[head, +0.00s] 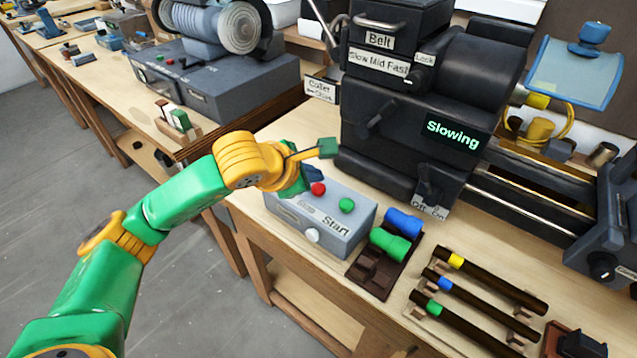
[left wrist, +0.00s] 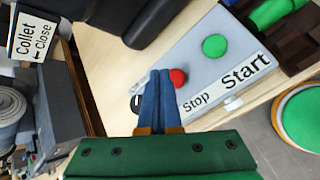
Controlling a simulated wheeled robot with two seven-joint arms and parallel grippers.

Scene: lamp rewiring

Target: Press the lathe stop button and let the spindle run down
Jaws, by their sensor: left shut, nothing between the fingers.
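The grey button box (head: 335,222) stands on the bench in front of the lathe (head: 410,130). Its red stop button (head: 318,189) and green start button (head: 347,205) are on top. My left gripper (head: 312,174) is shut and empty, with its blue fingertips close to the red button. In the left wrist view the fingers (left wrist: 161,88) point at the box's edge, just beside the red button (left wrist: 178,78); I cannot tell whether they touch it. The "Stop" label (left wrist: 196,101) is partly readable. The lathe's display (head: 452,135) reads "Slowing". My right gripper is not in view.
A tray with blue and green cylinders (head: 390,243) stands right of the box. Several dark rods with coloured bands (head: 470,285) lie further right. A "Collet Close" sign (head: 321,89) stands behind. Another grey machine (head: 215,80) is on the bench at the upper left.

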